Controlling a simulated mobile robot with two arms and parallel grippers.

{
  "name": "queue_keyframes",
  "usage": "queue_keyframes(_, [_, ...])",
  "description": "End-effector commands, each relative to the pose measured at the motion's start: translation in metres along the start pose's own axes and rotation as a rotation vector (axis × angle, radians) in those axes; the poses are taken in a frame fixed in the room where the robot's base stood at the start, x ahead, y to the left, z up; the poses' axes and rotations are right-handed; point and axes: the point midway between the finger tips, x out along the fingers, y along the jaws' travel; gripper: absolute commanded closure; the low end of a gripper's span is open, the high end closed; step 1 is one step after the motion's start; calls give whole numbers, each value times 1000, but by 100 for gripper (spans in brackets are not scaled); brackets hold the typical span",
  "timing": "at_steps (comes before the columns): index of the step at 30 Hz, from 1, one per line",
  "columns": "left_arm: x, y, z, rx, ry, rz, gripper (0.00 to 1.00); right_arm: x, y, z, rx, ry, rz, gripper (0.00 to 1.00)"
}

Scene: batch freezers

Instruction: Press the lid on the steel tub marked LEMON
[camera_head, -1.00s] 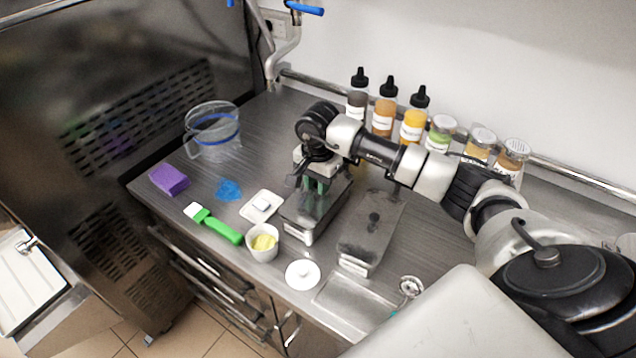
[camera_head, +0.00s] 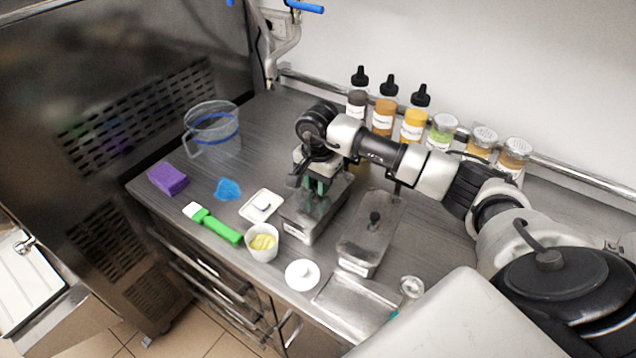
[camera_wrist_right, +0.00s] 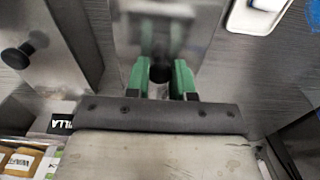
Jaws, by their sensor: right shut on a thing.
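Two steel tubs stand side by side mid-counter, each with a small white label too small to read. The left tub (camera_head: 297,234) is under my right gripper (camera_head: 316,186). The gripper's green fingers are shut on the black knob (camera_wrist_right: 160,72) of a steel lid (camera_wrist_right: 138,40). The lid lies over this tub; I cannot tell whether it is fully seated, as the gripper hides part of it. The right tub (camera_head: 358,263) has a steel lid with a black knob (camera_head: 375,218), which also shows in the wrist view (camera_wrist_right: 17,56). My left gripper is out of view.
A white cup with yellow contents (camera_head: 262,243), a white dish (camera_head: 262,206), a white round lid (camera_head: 302,274) and a green-handled brush (camera_head: 216,227) lie near the front edge. Bottles (camera_head: 383,112) and jars (camera_head: 441,131) line the wall. A clear jug (camera_head: 212,130) stands left.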

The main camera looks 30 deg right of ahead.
Motion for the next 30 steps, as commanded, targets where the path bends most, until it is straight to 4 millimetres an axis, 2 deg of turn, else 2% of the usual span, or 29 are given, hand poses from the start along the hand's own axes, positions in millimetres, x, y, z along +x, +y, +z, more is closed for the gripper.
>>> queue_keyframes(30, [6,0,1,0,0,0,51,1,0,0,-1,1,0,100])
